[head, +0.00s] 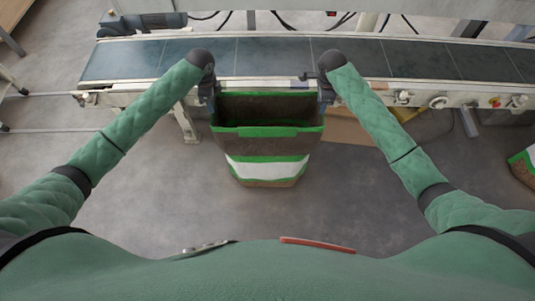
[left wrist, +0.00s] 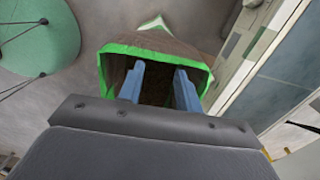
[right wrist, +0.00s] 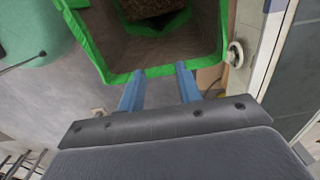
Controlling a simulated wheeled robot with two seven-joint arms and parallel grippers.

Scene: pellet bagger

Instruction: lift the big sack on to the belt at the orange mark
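The big sack (head: 267,170) is brown with green edges and a white band, and its mouth is open. It is upright in front of the belt (head: 270,57), near the middle of the head view. My left gripper (head: 209,100) is at the left side of its mouth; in the left wrist view its blue fingers (left wrist: 160,75) stand apart over the sack opening. My right gripper (head: 325,98) is at the right side; its fingers (right wrist: 159,70) stand apart with tips at the green rim (right wrist: 155,71). No orange mark is distinguishable on the belt.
The belt's pale front rail (head: 420,90) carries knobs and small buttons at the right. A brown flat board (head: 355,130) lies behind the sack. Another sack (head: 524,166) is at the right edge.

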